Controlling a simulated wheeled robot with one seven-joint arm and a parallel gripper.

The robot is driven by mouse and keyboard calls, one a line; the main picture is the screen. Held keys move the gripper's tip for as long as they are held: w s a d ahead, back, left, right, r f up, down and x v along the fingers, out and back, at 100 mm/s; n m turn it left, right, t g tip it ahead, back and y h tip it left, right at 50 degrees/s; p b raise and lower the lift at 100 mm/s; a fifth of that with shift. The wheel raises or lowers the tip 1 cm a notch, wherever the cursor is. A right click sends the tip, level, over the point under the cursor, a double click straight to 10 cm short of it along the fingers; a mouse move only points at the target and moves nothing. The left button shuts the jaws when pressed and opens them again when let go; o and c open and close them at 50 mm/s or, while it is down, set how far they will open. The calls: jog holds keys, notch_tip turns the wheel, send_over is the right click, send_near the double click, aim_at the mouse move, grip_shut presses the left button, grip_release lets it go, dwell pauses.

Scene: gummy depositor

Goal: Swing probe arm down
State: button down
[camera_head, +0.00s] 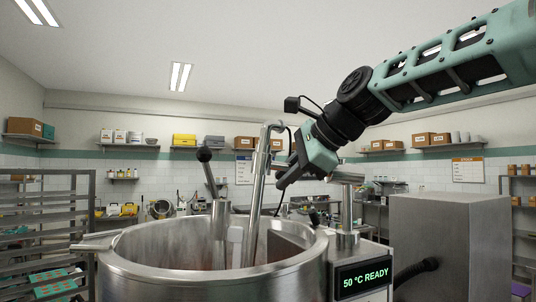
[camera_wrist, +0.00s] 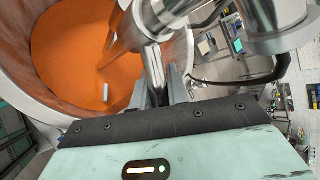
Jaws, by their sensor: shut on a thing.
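The probe arm (camera_head: 259,180) is a bent shiny metal tube beside the display post. Its long leg slants down into the steel kettle (camera_head: 200,275), and the front rim hides its lower end in the head view. My gripper (camera_head: 281,180) is at the tube's upper part, to its right. In the wrist view my gripper (camera_wrist: 158,95) is shut on the metal tube (camera_wrist: 153,62). The orange mass (camera_wrist: 70,45) fills the kettle floor there. The exact contact of the fingers is partly hidden.
A display (camera_head: 362,277) reads "50 °C READY". A black-knobbed lever (camera_head: 206,168) stands at the kettle's back. A grey cabinet (camera_head: 447,245) is close on the right, and a tray rack (camera_head: 45,230) is on the left. A dark cable (camera_wrist: 245,82) loops near my gripper.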

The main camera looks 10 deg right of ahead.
jog(key=shift+s+a+f+n+h+p, duration=0.1)
jog(key=shift+f+n+h+p, duration=0.2)
jog(key=shift+f+h+p, duration=0.4)
jog(key=shift+f, duration=0.15)
jog(key=c, duration=1.4)
grip_release()
jog(key=shift+o, duration=0.2)
jog(key=b+v, duration=0.4)
jog(key=v, duration=1.3)
jog(key=shift+r, duration=0.3)
